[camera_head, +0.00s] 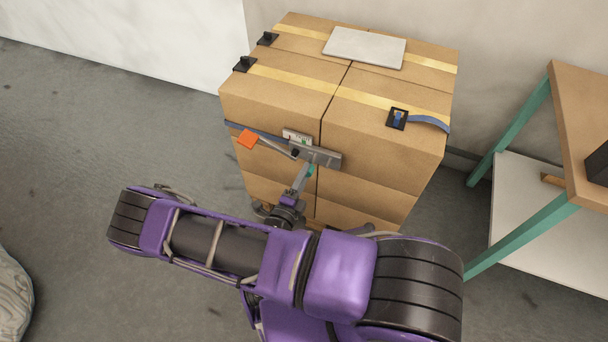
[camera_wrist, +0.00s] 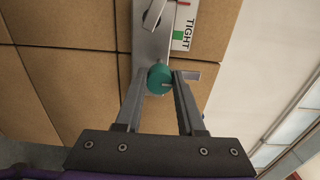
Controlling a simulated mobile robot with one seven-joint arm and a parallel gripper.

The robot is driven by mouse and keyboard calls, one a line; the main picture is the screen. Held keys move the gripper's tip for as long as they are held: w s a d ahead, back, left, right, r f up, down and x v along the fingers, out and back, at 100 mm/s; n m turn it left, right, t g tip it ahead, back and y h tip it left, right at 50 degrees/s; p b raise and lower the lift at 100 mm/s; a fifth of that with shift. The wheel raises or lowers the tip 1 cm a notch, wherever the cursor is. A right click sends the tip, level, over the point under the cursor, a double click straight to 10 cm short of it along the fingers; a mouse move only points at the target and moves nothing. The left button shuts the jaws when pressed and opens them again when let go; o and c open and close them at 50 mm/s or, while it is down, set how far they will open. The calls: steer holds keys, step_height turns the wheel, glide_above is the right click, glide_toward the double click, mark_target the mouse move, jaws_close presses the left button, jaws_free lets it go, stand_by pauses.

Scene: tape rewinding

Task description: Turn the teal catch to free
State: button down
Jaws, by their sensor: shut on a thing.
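The teal catch (camera_wrist: 159,76) is a round knob on the grey metal plate (camera_wrist: 150,42) of the strap tightener. In the head view only a small bit of the catch (camera_head: 310,170) shows, below the tightener (camera_head: 316,156) on the front of the boxes. My gripper (camera_wrist: 160,83) has one finger on each side of the catch and is shut on it. A short grey bar sticks out to the right behind the right finger. A label (camera_wrist: 182,30) with red and green marks and the word TIGHT is beside the plate. Fine contact at the fingertips is partly hidden.
A lever with an orange end (camera_head: 247,138) reaches left from the tightener. The stacked cardboard boxes (camera_head: 375,150) carry yellow bands, a blue strap end (camera_head: 430,122) and a grey panel (camera_head: 364,47). A teal-legged bench (camera_head: 518,230) stands right. The floor at left is mostly clear.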

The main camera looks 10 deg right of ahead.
stand_by(0.3)
steer(key=c, duration=0.5)
jaws_free()
steer(key=v, duration=1.7)
steer(key=shift+s+a+p, duration=0.1)
steer(key=shift+s+p, duration=0.1)
steer(key=shift+p, duration=0.15)
steer(key=shift+r, duration=0.1)
